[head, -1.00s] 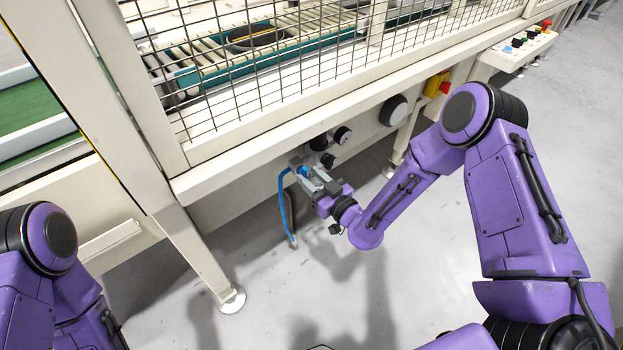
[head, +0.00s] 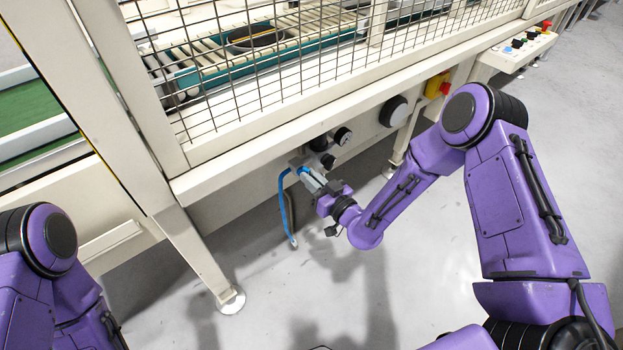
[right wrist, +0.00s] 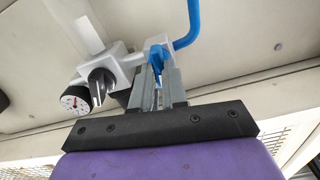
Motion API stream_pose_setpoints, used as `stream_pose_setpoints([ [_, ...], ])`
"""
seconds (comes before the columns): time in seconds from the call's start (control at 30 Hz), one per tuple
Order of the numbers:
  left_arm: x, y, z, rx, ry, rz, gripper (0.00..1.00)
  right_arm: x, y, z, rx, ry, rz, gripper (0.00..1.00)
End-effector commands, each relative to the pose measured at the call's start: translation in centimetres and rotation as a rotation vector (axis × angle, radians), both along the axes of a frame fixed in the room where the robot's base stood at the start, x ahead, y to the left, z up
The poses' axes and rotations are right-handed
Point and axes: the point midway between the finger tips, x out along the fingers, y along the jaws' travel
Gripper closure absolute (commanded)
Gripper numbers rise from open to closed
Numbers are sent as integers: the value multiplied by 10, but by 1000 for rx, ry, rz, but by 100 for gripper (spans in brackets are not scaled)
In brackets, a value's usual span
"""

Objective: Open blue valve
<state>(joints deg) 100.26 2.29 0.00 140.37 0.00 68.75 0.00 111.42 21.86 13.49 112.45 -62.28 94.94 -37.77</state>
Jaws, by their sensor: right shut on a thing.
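The blue valve (right wrist: 157,54) is a small blue handle on a light grey fitting under the machine frame. In the right wrist view it sits between the fingers of my right gripper (right wrist: 160,78), which is shut on it. In the head view my right gripper (head: 309,179) reaches the fitting below the frame's edge, and its fingers largely hide the handle. A blue hose (head: 282,200) hangs from the fitting just left of the gripper. My left gripper is out of view; only part of that arm shows at lower left.
A white-faced gauge (head: 343,135) and dark knobs sit beside the fitting. The machine's beige beam (head: 270,142) and wire mesh (head: 260,85) stand above. A frame leg (head: 205,258) is at left. The grey floor in front is clear.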

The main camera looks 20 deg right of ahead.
Motion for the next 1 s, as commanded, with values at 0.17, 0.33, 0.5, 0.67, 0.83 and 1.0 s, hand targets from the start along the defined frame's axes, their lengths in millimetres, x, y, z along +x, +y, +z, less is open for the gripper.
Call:
stream_pose_setpoints([
  [0.17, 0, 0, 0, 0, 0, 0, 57, 0, -1, 0, 141, 51, -1, 100],
  [0.33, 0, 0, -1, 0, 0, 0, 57, 0, -2, -1, 294, 106, -1, 100],
  [0.5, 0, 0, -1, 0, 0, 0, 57, 1, -2, -1, 446, 161, -1, 100],
  [0.67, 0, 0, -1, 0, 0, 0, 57, 1, -3, -2, 588, 214, -1, 100],
  [0.83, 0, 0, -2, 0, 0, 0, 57, 1, -4, -2, 741, 268, -2, 100],
  [1.0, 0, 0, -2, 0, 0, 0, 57, 1, -4, -3, 892, 323, -2, 100],
])
